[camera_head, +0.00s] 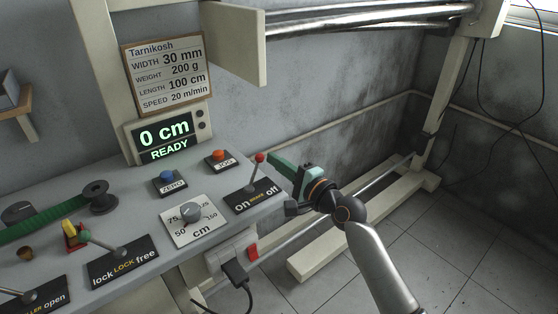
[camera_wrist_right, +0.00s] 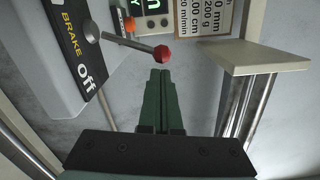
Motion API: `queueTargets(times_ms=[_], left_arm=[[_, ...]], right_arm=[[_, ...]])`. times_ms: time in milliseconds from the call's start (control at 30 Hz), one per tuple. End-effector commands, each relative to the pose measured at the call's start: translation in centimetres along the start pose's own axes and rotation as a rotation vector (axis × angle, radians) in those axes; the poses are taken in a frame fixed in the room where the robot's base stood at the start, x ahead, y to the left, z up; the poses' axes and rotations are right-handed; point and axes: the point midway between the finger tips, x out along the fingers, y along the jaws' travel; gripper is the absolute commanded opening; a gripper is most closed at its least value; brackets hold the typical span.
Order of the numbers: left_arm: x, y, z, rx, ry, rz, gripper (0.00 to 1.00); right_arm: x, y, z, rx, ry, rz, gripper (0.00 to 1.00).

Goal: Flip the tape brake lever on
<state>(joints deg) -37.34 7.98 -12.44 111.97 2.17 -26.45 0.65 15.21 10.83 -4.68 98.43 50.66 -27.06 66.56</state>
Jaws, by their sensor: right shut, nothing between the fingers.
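The brake lever (camera_head: 256,172) is a thin metal rod with a red knob, on the "on BRAKE off" plate (camera_head: 256,198) at the right end of the console. It leans slightly towards the "off" side. My right gripper (camera_head: 272,162) is shut and empty, its green fingers just right of the red knob. In the right wrist view the red-knobbed lever (camera_wrist_right: 161,53) sticks out from the console, and the tips of my right gripper (camera_wrist_right: 161,73) are close to the knob. Whether they touch it I cannot tell. My left gripper is not in view.
The console (camera_head: 215,246) also carries an orange JOG button (camera_head: 219,155), a blue ZERO button (camera_head: 167,177), a cm dial (camera_head: 191,212) and a lock lever (camera_head: 100,243). The display (camera_head: 164,138) reads 0 cm READY. A beige panel (camera_head: 228,45) juts out above.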

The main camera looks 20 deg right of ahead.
Motion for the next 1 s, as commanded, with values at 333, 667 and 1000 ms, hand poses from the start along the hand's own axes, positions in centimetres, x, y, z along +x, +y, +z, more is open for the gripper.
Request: queueTargets(times_ms=[333, 667, 1000], left_arm=[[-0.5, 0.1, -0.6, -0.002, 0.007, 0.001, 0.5], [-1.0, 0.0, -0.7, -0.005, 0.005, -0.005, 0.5], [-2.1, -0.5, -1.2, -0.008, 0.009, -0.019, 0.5]], right_arm=[[0.0, -0.4, 0.4, -0.045, 0.0, 0.002, 0.0], [0.0, -0.5, 0.8, -0.091, 0.0, 0.005, 0.0], [0.1, -1.1, 1.9, -0.202, -0.001, 0.012, 0.0]])
